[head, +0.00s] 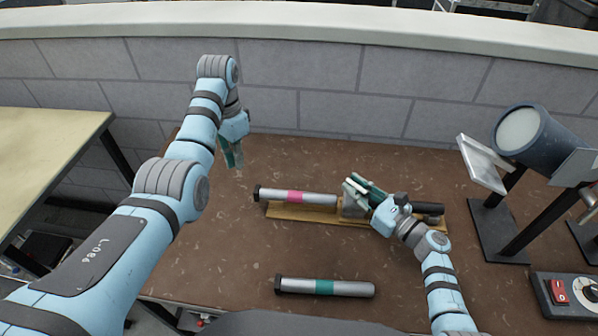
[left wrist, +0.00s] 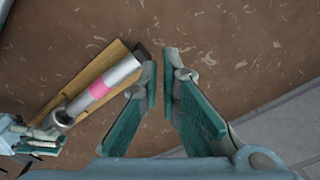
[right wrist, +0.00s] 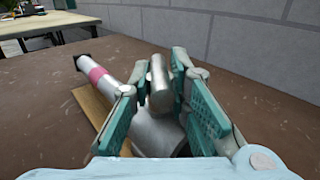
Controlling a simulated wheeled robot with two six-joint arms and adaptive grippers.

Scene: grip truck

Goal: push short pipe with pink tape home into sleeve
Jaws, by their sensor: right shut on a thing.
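The short pipe with pink tape (head: 313,199) lies along a wooden base, with its dark capped end at left. Its right end meets the grey metal sleeve (head: 352,208); how deep it sits is hidden. The pipe also shows in the left wrist view (left wrist: 118,74) and the right wrist view (right wrist: 107,84). My right gripper (head: 358,186) is shut on a grey upright post (right wrist: 160,86) at the sleeve. My left gripper (head: 234,162) points down beyond the pipe's capped end, apart from it. Its fingertips (left wrist: 160,62) have a narrow empty gap between them.
The wooden base (head: 300,213) runs under pipe and sleeve, with a black cylinder (head: 429,208) at its right. A pipe with green tape (head: 350,289) lies nearer on the brown table. A lamp-like device (head: 520,130) and a red-switch box (head: 568,292) stand at right.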

